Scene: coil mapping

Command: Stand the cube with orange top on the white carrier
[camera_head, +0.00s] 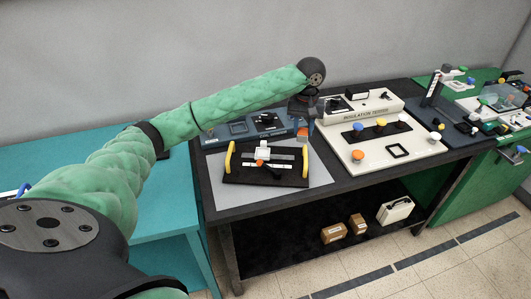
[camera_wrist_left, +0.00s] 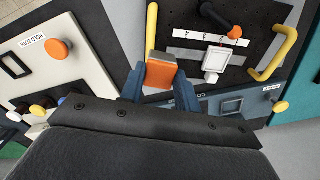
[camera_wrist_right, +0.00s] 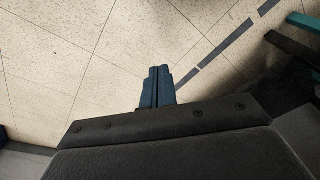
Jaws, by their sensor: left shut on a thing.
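My left gripper (camera_head: 302,118) is shut on the cube with orange top (camera_wrist_left: 160,75), which also shows in the head view (camera_head: 302,132). The cube is held above the bench, to the right of the black board (camera_head: 280,178) with yellow handles. The white carrier (camera_wrist_left: 216,60) sits on that board, and it also shows in the head view (camera_head: 262,151). No cube shows on the carrier; the held cube is apart from it. My right gripper (camera_wrist_right: 157,75) has its fingers together, empty, over the tiled floor; it is not in the head view.
The white insulation tester (camera_head: 345,155) with coloured knobs stands right of the board. A blue-grey coil unit (camera_head: 215,140) stands behind it. A grey mat (camera_head: 225,200) lies under the board. Boxes (camera_head: 333,233) sit on the lower shelf. A teal table (camera_head: 165,215) adjoins on the left.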

